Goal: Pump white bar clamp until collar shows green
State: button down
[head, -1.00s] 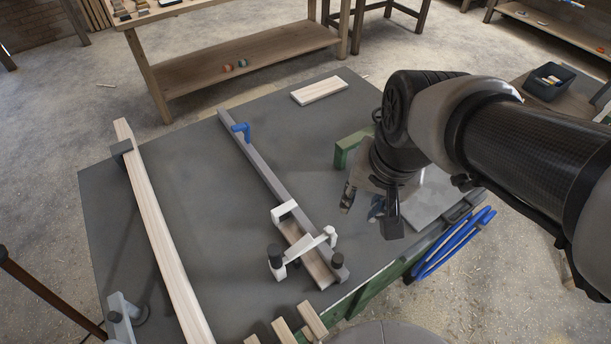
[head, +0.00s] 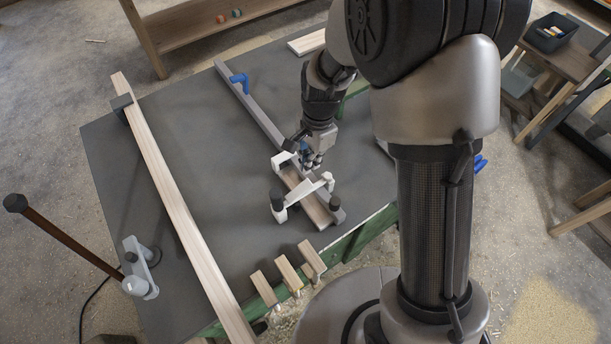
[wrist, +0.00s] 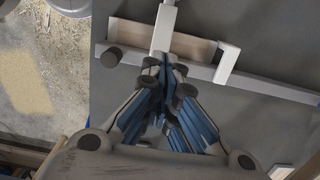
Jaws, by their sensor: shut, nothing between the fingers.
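The white bar clamp (head: 307,191) sits across a grey bar and a wooden strip (head: 318,210) on the grey table. It has dark knobs at its ends. My gripper (head: 314,163) is shut and empty, pointing down just behind the clamp's white arm. In the wrist view, the closed blue-lined fingers (wrist: 170,65) point at the end of the clamp's white arm (wrist: 163,32). Whether they touch it I cannot tell. A second white part of the clamp (wrist: 227,63) stands to the right of the fingertips. I see no green on a collar.
A blue clamp part (head: 239,81) sits at the bar's far end. A long pale board (head: 170,195) lies at left, near a grey clamp (head: 140,268). Short wooden blocks (head: 287,272) line the front edge. The table between board and bar is clear.

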aim_at(307, 184)
jog(key=shift+f, duration=0.15)
jog(key=f+b, duration=0.6)
jog(key=shift+s+a+f, duration=0.2)
jog(key=shift+a+f, duration=0.1)
jog(key=shift+f, duration=0.1)
dwell(0.3)
